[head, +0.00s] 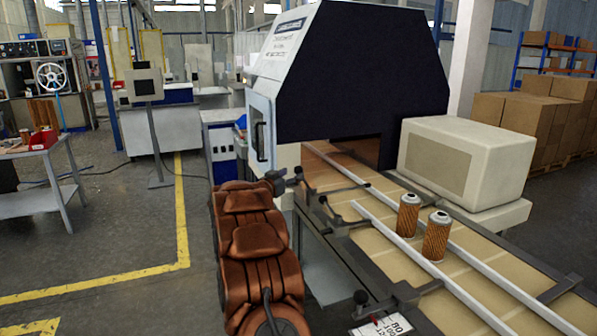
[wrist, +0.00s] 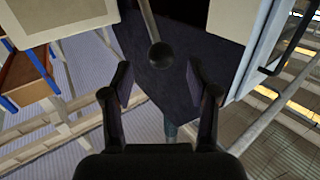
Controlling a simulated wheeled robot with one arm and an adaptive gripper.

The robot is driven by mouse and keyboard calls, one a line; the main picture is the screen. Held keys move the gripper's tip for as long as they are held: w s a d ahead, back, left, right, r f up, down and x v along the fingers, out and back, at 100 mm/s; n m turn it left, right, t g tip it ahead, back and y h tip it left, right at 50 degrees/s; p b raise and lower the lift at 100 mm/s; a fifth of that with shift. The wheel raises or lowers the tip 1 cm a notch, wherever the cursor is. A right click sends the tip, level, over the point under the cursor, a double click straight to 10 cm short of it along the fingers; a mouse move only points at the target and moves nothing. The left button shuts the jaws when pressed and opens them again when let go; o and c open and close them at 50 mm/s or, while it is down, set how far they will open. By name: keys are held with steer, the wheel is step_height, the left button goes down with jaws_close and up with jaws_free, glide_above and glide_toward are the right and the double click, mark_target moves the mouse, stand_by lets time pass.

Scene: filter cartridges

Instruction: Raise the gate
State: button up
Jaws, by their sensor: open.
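My gripper (wrist: 158,78) is open in the wrist view, with one dark finger on each side and nothing between the pads. A round black knob (wrist: 160,55) on the end of a grey rod (wrist: 147,18) shows just beyond the fingertips, roughly centred between them. I see no contact with it. In the head view my gripper (head: 278,180) is small and dark, at the end of my copper-coloured arm, beside the machine's near corner. The machine (head: 360,70) has a dark hood over a tunnel opening (head: 342,153). I cannot clearly make out the gate itself.
Two orange filter cartridges (head: 408,214) (head: 436,236) stand on the conveyor belt (head: 390,255) between white guide rails (head: 420,270). A pale box-shaped unit (head: 465,160) stands beyond the belt. Guide clamps with black knobs (head: 361,297) stick out on the near side.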

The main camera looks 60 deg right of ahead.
mark_target(296, 172)
steer(key=shift+w+d+p, duration=0.1)
steer(key=shift+d+p, duration=0.25)
steer(key=shift+d, duration=2.3)
jaws_close()
